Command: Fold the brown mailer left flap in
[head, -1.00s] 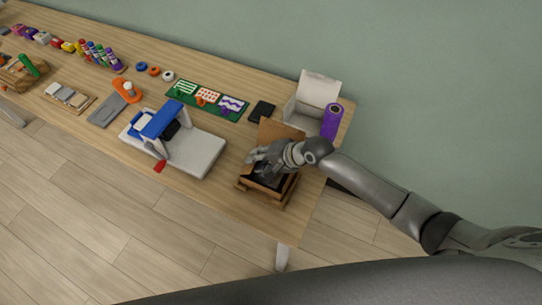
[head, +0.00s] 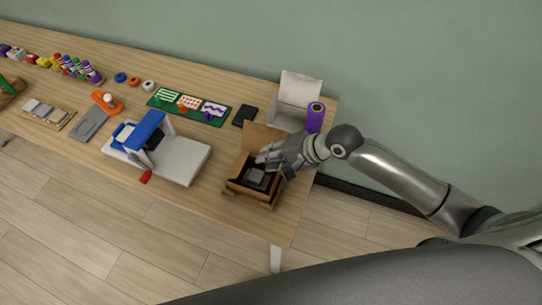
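The brown mailer (head: 262,202) is an open cardboard box at the right end of the table. Its lid (head: 262,136) stands up at the back. A dark block (head: 256,179) lies inside. My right gripper (head: 273,166) is over the back right part of the mailer, its fingers apart with nothing seen between them. The gripper hides the mailer's right side and part of its back. The left flap is too small to tell apart from the left wall, and I cannot tell whether the fingers touch the cardboard. My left gripper is not in view.
A white open box (head: 293,100) and a purple roll (head: 315,117) stand behind the mailer. A black flat item (head: 245,115) lies behind its lid. A white and blue machine (head: 180,160) is to the left. Bare tabletop lies between it and the mailer.

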